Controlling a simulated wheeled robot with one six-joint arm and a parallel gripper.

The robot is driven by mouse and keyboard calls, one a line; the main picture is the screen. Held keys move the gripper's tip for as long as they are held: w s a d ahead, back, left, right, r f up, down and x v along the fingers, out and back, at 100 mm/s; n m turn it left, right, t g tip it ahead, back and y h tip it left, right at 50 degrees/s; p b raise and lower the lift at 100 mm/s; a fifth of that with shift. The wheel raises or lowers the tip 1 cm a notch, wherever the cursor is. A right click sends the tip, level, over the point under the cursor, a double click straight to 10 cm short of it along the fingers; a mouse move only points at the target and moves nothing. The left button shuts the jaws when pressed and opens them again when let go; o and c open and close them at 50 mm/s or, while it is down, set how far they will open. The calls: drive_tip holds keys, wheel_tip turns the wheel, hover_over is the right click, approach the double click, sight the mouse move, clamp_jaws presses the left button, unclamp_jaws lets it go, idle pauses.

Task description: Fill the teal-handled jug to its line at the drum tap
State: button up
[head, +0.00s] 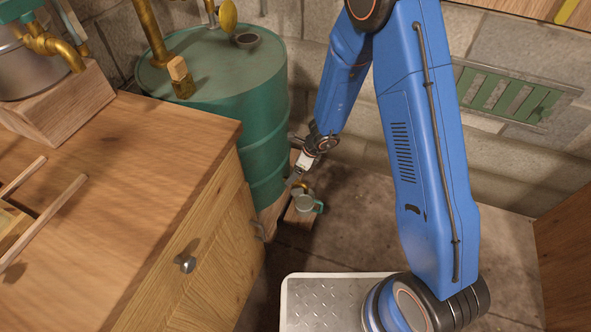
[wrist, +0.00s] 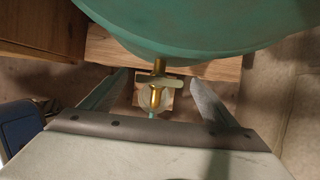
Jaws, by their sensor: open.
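The green drum (head: 262,140) stands beyond the wooden counter. The brass tap (head: 303,187) is low on its side; in the wrist view the tap (wrist: 156,96) and its crosswise handle (wrist: 150,79) point toward me. The jug (head: 303,203), with a teal handle at its right, stands upright on a small wooden block under the tap. I cannot see the fill line or any liquid level.
The wooden counter (head: 130,190), with drawer knob, is close on the left. Brass pipework and a still pot (head: 25,75) stand at its back. A wooden plank (wrist: 225,72) lies under the drum. The floor (head: 380,240) right of the jug is clear.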

drive_tip(key=shift+c, duration=0.3)
drive_tip(key=c, duration=1.1)
drive_tip(key=shift+w+n+g, duration=0.1)
drive_tip(key=shift+n+g, duration=0.6)
drive_tip(key=shift+n, duration=1.1)
drive_tip(key=shift+w+n+g, duration=0.15)
drive_tip(key=shift+n+g, duration=0.55)
drive_tip(key=shift+n, duration=1)
idle(3.1)
